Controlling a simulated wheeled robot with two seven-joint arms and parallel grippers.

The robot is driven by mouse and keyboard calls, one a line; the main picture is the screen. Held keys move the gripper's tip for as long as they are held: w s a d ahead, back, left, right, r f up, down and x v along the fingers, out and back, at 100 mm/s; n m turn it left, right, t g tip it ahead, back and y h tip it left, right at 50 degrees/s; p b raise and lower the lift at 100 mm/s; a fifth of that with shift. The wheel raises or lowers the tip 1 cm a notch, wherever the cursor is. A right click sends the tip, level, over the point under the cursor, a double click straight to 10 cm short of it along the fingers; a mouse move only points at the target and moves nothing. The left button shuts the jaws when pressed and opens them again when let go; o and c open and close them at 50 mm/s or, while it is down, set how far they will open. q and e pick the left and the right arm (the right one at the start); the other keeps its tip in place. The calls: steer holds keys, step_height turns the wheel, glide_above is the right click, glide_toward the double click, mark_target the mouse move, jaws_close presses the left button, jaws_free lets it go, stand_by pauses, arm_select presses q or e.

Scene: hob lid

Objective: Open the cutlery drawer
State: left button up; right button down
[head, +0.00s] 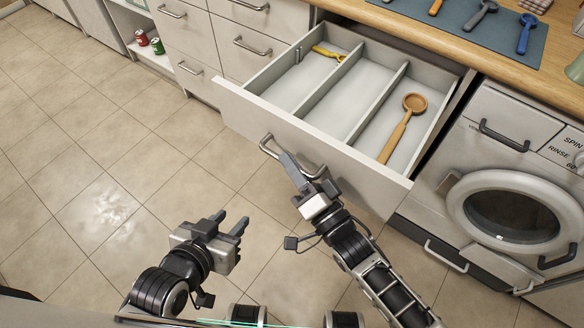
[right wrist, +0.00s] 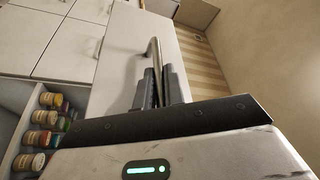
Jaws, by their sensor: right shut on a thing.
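The cutlery drawer (head: 232,105) stands pulled out from the cabinet under the worktop in the head view. Two dividers split it into three compartments. A yellow utensil (head: 327,53) lies at the back of the left compartment, and a wooden spoon (head: 399,128) lies in the right one. My right gripper (head: 293,163) is at the drawer's front and shut on its bar handle (head: 267,141). The handle (right wrist: 156,52) also shows between the fingers in the right wrist view. My left gripper (head: 241,225) is open and empty, low over the floor, apart from the drawer.
A washing machine (head: 505,208) stands right of the drawer. Closed drawers with bar handles (head: 252,46) are to the left. The worktop (head: 420,38) above carries a blue mat (head: 470,22) with utensils. Tiled floor (head: 100,150) is clear at the left.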

steer(key=c, duration=1.5)
jaws_free()
steer(key=shift+d, duration=0.1)
